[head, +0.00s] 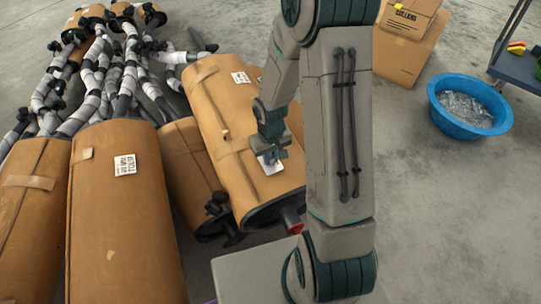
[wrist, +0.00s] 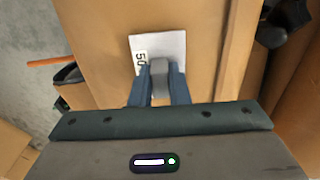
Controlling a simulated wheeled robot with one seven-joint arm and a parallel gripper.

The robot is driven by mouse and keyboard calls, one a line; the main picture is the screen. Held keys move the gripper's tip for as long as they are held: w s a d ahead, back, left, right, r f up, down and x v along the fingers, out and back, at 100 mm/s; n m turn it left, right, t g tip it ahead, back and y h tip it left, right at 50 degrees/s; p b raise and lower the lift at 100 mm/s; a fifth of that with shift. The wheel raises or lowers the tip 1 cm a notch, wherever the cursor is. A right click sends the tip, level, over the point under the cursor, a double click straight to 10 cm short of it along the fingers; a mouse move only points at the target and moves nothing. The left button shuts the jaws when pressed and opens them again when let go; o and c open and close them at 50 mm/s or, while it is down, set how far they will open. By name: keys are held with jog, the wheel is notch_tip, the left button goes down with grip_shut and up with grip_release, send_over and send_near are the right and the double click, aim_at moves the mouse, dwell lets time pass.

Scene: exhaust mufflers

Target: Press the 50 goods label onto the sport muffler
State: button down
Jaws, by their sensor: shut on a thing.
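The label (wrist: 171,45), a white slip with a printed "50" at its left side, shows in the wrist view. It also shows in the head view (head: 270,165) as a white patch. My gripper (head: 270,150) is shut on the label, with its fingers (wrist: 159,75) covering the lower part. Behind the label is a brown-wrapped muffler (head: 226,108), lying on a slant among others. The label lies over its lower end; I cannot tell whether it touches the wrap. A printed tag (head: 240,77) is on this muffler's upper part.
Other wrapped mufflers lie to the left, one with a printed tag (head: 125,165). Black-and-white wrapped pipes (head: 115,75) run behind them. A blue tub (head: 470,107) and a cardboard box (head: 402,58) stand at right. The floor between is clear.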

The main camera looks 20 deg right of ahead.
jog(key=shift+f+b, duration=0.45)
jog(key=shift+f, duration=0.1)
jog(key=shift+r, duration=0.15)
dwell(0.6)
jog(key=shift+r+p, duration=3.05)
jog(key=shift+r, duration=0.5)
